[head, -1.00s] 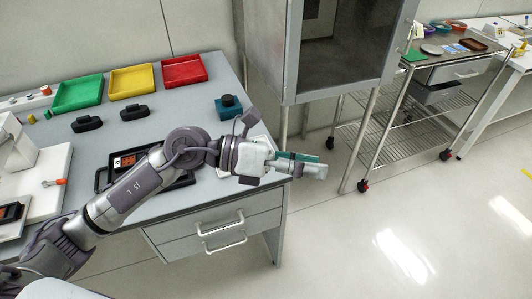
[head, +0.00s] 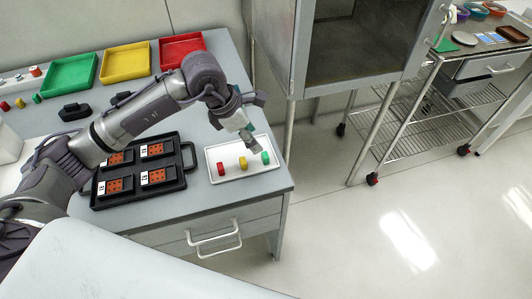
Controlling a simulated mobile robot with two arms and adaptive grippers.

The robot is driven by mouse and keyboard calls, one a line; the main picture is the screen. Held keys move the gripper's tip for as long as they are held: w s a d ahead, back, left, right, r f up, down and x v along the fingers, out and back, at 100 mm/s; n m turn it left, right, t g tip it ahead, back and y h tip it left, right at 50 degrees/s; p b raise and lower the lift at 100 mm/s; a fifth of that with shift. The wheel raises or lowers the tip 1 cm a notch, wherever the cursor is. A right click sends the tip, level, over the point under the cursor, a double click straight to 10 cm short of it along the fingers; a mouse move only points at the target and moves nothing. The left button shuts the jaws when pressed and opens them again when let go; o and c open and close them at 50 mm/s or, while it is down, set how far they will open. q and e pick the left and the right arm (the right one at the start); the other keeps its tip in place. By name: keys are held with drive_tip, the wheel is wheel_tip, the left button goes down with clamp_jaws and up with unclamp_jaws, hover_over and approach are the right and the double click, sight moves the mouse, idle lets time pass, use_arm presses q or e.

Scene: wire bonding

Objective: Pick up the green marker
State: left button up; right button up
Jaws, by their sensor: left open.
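A small green marker (head: 265,158) stands at the right end of a white tray (head: 231,176) near the table's right edge. A yellow marker (head: 243,163) and a red marker (head: 221,169) stand in the same tray to its left. My left gripper (head: 254,147) points down above the tray's back part, just behind and left of the green marker in the picture. It is open with nothing seen between its fingers. Whether a finger touches the green marker cannot be told. My right gripper is not in view.
A black tray (head: 186,183) with several orange boards lies left of the white tray. Green (head: 71,74), yellow (head: 125,61) and red (head: 182,50) bins stand at the back. A grey cabinet (head: 288,49) rises behind the table's right side. A wire cart stands at the right.

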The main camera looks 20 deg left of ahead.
sight(265, 155)
use_arm(q)
drive_tip(key=x, duration=0.3)
drive_tip(key=shift+w, duration=0.1)
drive_tip(key=shift+p+x, duration=0.4)
drive_tip(key=shift+x, duration=0.55)
drive_tip(key=x, duration=0.2)
drive_tip(key=p+x, duration=0.1)
drive_tip(key=shift+a+f, duration=0.15)
drive_tip(key=shift+f, duration=0.25)
drive_tip(key=shift+w+f, duration=0.15)
drive_tip(key=shift+f, duration=0.1)
drive_tip(key=shift+c, duration=0.3)
drive_tip(key=c, duration=0.8)
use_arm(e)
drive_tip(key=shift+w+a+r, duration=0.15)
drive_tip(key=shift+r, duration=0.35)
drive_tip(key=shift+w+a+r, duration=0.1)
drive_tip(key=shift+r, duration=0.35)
